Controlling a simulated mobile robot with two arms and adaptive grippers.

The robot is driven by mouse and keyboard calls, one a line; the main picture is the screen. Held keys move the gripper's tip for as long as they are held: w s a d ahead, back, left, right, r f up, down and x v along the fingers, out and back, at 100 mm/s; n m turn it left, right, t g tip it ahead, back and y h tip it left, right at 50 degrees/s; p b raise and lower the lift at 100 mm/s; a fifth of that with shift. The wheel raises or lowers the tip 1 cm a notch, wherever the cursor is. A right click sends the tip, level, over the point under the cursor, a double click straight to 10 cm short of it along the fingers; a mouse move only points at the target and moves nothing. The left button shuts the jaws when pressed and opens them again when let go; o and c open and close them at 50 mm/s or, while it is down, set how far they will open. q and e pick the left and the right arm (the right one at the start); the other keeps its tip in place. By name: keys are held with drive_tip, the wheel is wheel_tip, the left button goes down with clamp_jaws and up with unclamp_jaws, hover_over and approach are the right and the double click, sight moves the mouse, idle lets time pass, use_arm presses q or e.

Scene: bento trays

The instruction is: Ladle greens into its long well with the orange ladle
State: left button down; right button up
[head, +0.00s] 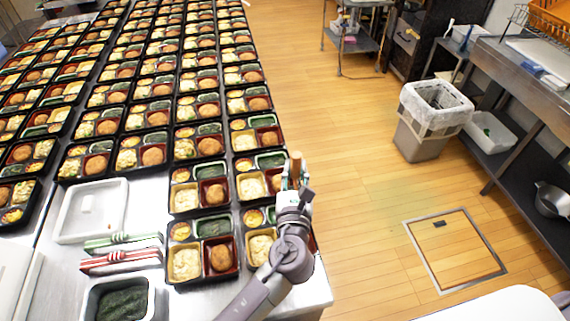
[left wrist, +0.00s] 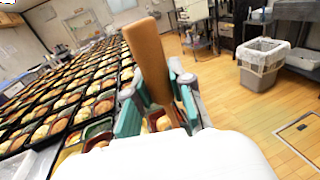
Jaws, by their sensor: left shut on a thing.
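My left gripper (head: 296,182) is at the right edge of the tray table, above the nearest trays. It is shut on the brown-orange handle of the ladle (head: 296,163), which stands up from the fingers. In the left wrist view, the handle (left wrist: 148,60) rises between the teal fingers (left wrist: 158,98); the ladle's bowl is hidden. Dark greens fill a steel container (head: 122,303) at the table's front. A near bento tray (head: 204,277) has dark greens in its long well (head: 215,228). Part of the tray beside it is hidden by my arm. My right gripper is not in view.
Rows of filled bento trays cover the table to the back. A white tray (head: 91,211) and red and green striped bundles (head: 121,260) lie at the left front. A lined bin (head: 430,118) stands on the floor at right. The floor beside the table is clear.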

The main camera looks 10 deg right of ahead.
sight(295, 184)
use_arm(q)
drive_tip(key=shift+d, duration=0.25)
drive_tip(key=b, duration=0.1)
drive_tip(key=f+b, duration=0.1)
drive_tip(key=shift+s+a+f+b, duration=0.3)
drive_tip(key=shift+a, duration=0.1)
drive_tip(key=shift+w+d+f+b, duration=0.1)
drive_tip(key=shift+d+f+b, duration=0.05)
drive_tip(key=shift+f+b, duration=0.6)
drive_tip(key=shift+w+a+r+n+p, duration=0.15)
drive_tip(key=shift+w+a+n+p, duration=0.2)
drive_tip(key=shift+n+p, duration=0.2)
drive_tip(key=shift+w+a+n+g+p, duration=0.5)
drive_tip(key=shift+a+n+g+p, duration=0.05)
drive_tip(key=shift+n+g, duration=0.1)
drive_tip(key=w+a+f+n+g+h+p, duration=0.1)
drive_tip(key=w+a+f+n+g+p, duration=0.1)
drive_tip(key=w+a+f+n+p, duration=0.1)
drive_tip(key=w+a+f+n+g+h+p, duration=0.1)
drive_tip(key=w+a+f+n+g+p, duration=0.2)
drive_tip(key=n, duration=0.1)
drive_tip(key=shift+f, duration=0.2)
drive_tip(key=shift+w+a+f+n+g+h, duration=0.1)
drive_tip(key=shift+w+f+n+g+h, duration=0.1)
drive_tip(key=shift+f+n+g, duration=0.15)
drive_tip(key=shift+w+a+f+n+g+h, duration=0.1)
drive_tip(key=shift+f+n+g+h, duration=0.1)
drive_tip(key=shift+f, duration=0.2)
